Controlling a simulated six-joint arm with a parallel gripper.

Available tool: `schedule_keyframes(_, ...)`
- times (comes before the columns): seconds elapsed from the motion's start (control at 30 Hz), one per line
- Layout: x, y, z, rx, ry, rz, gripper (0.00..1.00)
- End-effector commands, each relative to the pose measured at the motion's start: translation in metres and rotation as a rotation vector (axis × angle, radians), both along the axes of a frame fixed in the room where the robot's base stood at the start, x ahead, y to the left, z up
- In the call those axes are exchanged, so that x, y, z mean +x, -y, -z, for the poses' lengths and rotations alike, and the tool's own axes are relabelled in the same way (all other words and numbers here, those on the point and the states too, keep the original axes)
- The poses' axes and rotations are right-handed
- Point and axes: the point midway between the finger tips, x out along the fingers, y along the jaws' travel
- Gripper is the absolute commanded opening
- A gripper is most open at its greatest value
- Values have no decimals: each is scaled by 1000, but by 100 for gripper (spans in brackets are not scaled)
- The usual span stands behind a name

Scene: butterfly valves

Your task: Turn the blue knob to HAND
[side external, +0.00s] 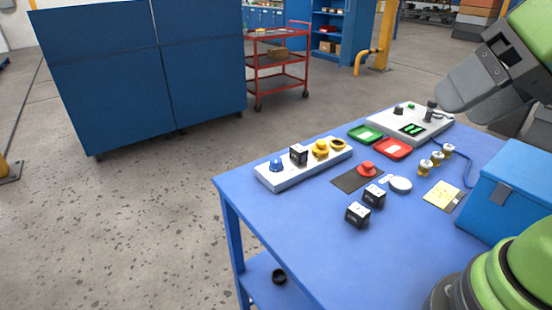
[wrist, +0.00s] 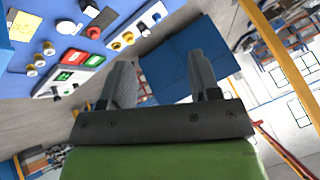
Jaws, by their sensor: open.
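The blue knob (side external: 276,165) sits at the left end of a long white panel (side external: 290,177) near the table's far-left edge. Its pointer and any HAND label are too small to read. In the wrist view the blue knob (wrist: 157,17) shows near the top, small, at the end of the white panel (wrist: 146,24). My gripper (side external: 446,97) is high at the right in the side view, well away from the knob. In the wrist view my gripper (wrist: 160,68) has its two fingers apart with nothing between them.
The same panel carries a black block (side external: 298,154) and yellow parts (side external: 320,149). A grey control box (side external: 410,122), green tray (side external: 365,134), red tray (side external: 393,148), red button (side external: 367,168), loose black blocks (side external: 357,213) and blue case (side external: 510,190) stand on the blue table (side external: 300,230).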

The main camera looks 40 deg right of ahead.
Motion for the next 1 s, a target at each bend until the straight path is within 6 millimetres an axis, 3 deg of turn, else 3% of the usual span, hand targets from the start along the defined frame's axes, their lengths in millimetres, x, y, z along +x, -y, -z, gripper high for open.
schedule_keyframes(0.13,15,1,-7,-3,-27,14,59)
schedule_keyframes(0.23,40,3,-16,-11,-70,41,59)
schedule_keyframes(0.4,103,5,-23,-34,-151,115,59)
schedule_keyframes(0.53,153,5,-14,-59,-206,176,59)
schedule_keyframes(0.77,238,0,31,-115,-280,293,59)
schedule_keyframes(1.0,303,-9,111,-184,-322,418,59)
